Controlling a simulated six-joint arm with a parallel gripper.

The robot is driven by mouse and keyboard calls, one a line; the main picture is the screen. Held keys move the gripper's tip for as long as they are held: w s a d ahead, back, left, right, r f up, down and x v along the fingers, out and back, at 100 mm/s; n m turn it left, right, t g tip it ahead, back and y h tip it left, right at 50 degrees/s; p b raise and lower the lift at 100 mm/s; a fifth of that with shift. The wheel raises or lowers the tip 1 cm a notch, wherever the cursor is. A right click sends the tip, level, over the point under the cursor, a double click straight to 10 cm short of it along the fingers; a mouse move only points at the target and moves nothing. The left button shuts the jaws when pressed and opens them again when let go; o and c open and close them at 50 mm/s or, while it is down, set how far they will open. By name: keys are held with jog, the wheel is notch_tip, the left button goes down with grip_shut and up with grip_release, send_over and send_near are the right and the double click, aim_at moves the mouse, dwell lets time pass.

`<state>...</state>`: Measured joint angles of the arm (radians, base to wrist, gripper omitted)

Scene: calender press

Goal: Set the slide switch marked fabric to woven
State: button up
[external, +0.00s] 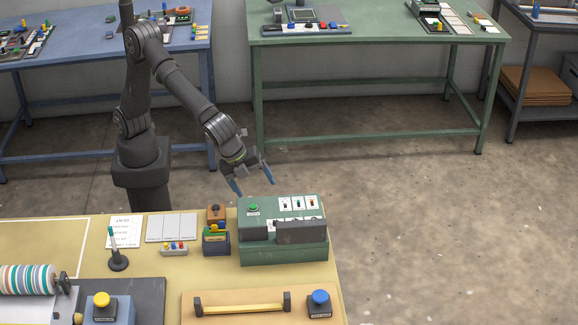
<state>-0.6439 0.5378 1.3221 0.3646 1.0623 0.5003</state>
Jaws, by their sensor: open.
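A green control box (284,253) stands at the right end of the workbench. Its top has a row of white switch plates (298,203) with small sliders, and a second row nearer the front. A dark grey block (301,232) partly hides that front row. The labels are too small to read, so I cannot tell which switch is marked fabric or how it is set. My gripper (254,186) is open and empty, just behind and above the box's back left edge, fingers pointing down, apart from the switches.
A green button (253,208) sits on the box's left part. Left of the box are a small dark holder (216,243) and an orange-topped block (215,214). A yellow bar handle (242,306) and blue button (320,298) lie in front. Bench's right edge is close.

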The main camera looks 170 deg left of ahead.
jog(key=c, duration=1.1)
jog(key=shift+s+a+f, duration=0.15)
jog(key=shift+s+f, duration=0.05)
jog(key=shift+s, duration=0.05)
jog(key=c, duration=0.3)
jog(key=s+a+f+n+t, duration=0.1)
jog(key=s+a+n, duration=0.1)
jog(key=s+a+f+n+t+h, duration=0.1)
jog(key=s+a+n, duration=0.1)
jog(key=s+n, duration=0.1)
jog(key=s+a+f+n+t+h, duration=0.1)
jog(key=s+a+n, duration=0.1)
jog(key=s, duration=0.1)
jog(key=shift+f, duration=0.25)
grip_shut()
jog(key=s+a+n+t+y, duration=0.2)
jog(key=s+a+n, duration=0.5)
jog(key=s+n, duration=0.2)
jog(key=shift+s+f+n+t, duration=0.25)
jog(key=shift+s+n+t, duration=0.15)
jog(key=shift+s, duration=0.6)
